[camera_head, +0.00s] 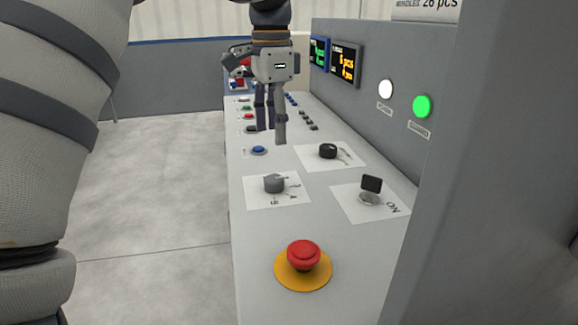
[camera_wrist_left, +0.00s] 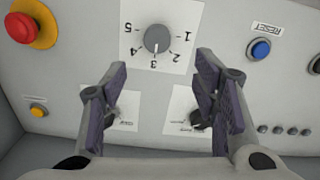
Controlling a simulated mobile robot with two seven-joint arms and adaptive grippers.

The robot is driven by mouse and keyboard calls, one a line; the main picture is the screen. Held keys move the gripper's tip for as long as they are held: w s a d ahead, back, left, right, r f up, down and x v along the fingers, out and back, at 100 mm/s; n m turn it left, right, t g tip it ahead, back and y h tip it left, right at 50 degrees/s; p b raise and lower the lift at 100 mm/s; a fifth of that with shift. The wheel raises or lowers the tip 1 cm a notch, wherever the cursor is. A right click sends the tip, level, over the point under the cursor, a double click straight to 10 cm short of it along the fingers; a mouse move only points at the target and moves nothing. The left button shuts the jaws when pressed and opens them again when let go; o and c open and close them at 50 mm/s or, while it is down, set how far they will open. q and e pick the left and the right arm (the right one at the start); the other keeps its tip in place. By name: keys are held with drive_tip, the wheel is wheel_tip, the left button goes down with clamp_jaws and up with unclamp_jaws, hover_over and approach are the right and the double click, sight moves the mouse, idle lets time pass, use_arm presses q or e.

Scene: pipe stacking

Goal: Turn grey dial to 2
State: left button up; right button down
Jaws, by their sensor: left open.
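The grey dial (camera_head: 274,183) sits on a white label on the sloping panel in the head view. In the left wrist view the grey dial (camera_wrist_left: 157,38) is ringed by the numbers 1 to 5, and its white mark points at about the 3. My left gripper (camera_head: 271,128) hangs above the panel, farther along it than the dial, pointing down. It is open and empty, its two fingers wide apart in the left wrist view (camera_wrist_left: 161,64), with the dial beyond the gap between the fingertips. My right gripper is not in view.
A red emergency button (camera_head: 303,255) on a yellow base stands nearest. A black knob (camera_head: 327,151) and a black switch (camera_head: 370,184) by "ON" lie right of the dial. A blue button (camera_head: 259,150) is beyond it. A wall with screens and a green lamp (camera_head: 422,106) bounds the right.

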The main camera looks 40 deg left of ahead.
sight(273, 178)
use_arm(q)
drive_tip(key=f, duration=1)
drive_tip(key=shift+s+f, duration=0.35)
drive_tip(key=shift+f, duration=0.05)
drive_tip(key=shift+d, duration=0.1)
drive_tip(key=c, duration=1.2)
